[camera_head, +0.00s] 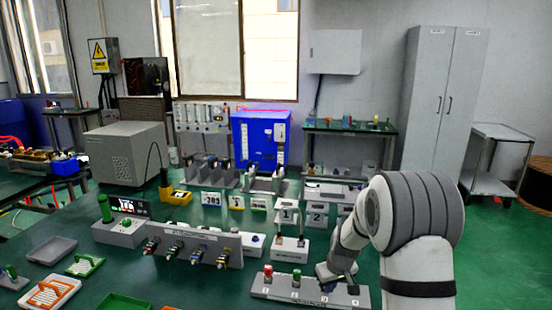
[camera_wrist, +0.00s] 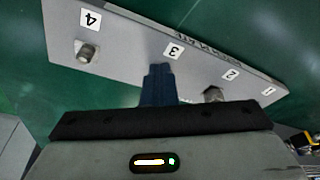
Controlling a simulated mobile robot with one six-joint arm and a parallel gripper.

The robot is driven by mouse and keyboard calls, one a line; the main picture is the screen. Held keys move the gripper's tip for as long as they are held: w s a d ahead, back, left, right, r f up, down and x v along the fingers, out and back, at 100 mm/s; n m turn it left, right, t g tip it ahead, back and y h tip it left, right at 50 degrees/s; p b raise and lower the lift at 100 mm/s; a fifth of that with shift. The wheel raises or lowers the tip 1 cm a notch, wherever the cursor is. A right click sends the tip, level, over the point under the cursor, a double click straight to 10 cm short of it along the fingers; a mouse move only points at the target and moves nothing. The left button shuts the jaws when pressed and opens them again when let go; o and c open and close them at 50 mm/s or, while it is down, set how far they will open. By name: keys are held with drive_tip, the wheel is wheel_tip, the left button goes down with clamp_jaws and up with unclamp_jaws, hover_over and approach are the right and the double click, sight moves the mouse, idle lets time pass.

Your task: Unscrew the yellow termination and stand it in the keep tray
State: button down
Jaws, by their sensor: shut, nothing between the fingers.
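A grey plate (camera_head: 272,289) with numbered positions stands in front of my arm. A red cap (camera_head: 268,271) stands at 1 and a green cap (camera_head: 296,277) at 2. My gripper (camera_head: 328,287) is low over the plate's right part. In the wrist view my gripper (camera_wrist: 160,78) is shut and empty by the label 3, its fingers hiding what lies below. A bare threaded stud (camera_wrist: 87,52) shows at 4. I cannot tell which tray is the keep tray.
The grey panel (camera_head: 192,246) with several coloured fittings stands left of the plate. A small labelled grey block (camera_head: 288,252) is just behind the plate. A grey tray (camera_head: 52,250) and an orange-and-white rack (camera_head: 50,292) lie at the left. Numbered boxes stand farther back.

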drive_tip(key=shift+w+d+b, duration=0.35)
drive_tip(key=shift+d+b, duration=0.25)
drive_tip(key=shift+b, duration=0.25)
idle(0.3)
drive_tip(key=shift+s+d, duration=0.25)
drive_tip(key=shift+s, duration=0.05)
drive_tip(key=w+p+v, duration=0.1)
drive_tip(key=p+v, duration=0.1)
drive_tip(key=v, duration=0.3)
drive_tip(key=shift+a+r+p, duration=0.2)
drive_tip(key=shift+r+p, duration=0.15)
drive_tip(key=shift+r, duration=0.2)
